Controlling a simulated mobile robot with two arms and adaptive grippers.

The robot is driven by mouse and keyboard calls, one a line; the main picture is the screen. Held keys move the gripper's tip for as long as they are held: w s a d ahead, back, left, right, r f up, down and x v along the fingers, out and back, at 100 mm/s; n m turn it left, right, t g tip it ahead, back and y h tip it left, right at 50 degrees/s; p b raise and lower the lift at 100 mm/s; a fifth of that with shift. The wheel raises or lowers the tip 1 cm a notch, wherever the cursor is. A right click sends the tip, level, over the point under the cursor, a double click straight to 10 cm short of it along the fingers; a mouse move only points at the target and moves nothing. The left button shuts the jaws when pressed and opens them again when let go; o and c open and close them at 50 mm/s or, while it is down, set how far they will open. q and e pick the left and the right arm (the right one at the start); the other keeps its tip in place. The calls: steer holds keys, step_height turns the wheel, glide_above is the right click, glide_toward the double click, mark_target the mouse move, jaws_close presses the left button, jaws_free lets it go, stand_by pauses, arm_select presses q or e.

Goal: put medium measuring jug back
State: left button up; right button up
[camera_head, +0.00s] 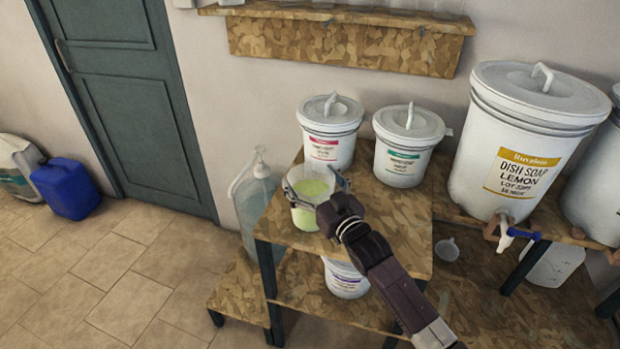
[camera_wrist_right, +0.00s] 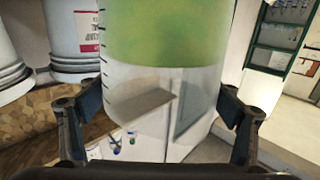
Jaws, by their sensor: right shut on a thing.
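The measuring jug (camera_head: 306,213) is clear, with pale yellow-green liquid in it. It is upright at the front left part of the upper shelf of the wooden stand (camera_head: 395,245). My right gripper (camera_head: 316,186) is shut around the jug. In the right wrist view the jug (camera_wrist_right: 160,100) fills the middle, with dark graduation marks on its left side and a finger on each side of it. I cannot tell whether its base touches the shelf. My left gripper is not in view.
Two white lidded tubs, one red-labelled (camera_head: 330,130) and one green-labelled (camera_head: 405,145), stand behind the jug. A clear pump bottle (camera_head: 252,195) stands to its left. The large dish soap drum (camera_head: 525,140) is at right. A wall shelf (camera_head: 345,40) hangs above.

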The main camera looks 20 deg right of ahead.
mark_target(323, 194)
steer(key=shift+r, duration=0.3)
steer(key=shift+f, duration=0.1)
steer(key=o, duration=2)
steer(key=shift+s+f, duration=0.1)
steer(key=shift+f, duration=0.1)
steer(key=shift+o, duration=0.2)
steer(key=shift+r, duration=0.15)
steer(key=shift+s, duration=0.25)
steer(key=s, duration=0.3)
steer(key=s+d, duration=0.1)
steer(key=s, duration=0.3)
steer(key=s+d+b, duration=0.1)
steer(key=s, duration=0.3)
steer(key=shift+s+d, duration=0.1)
steer(key=shift+s, duration=0.05)
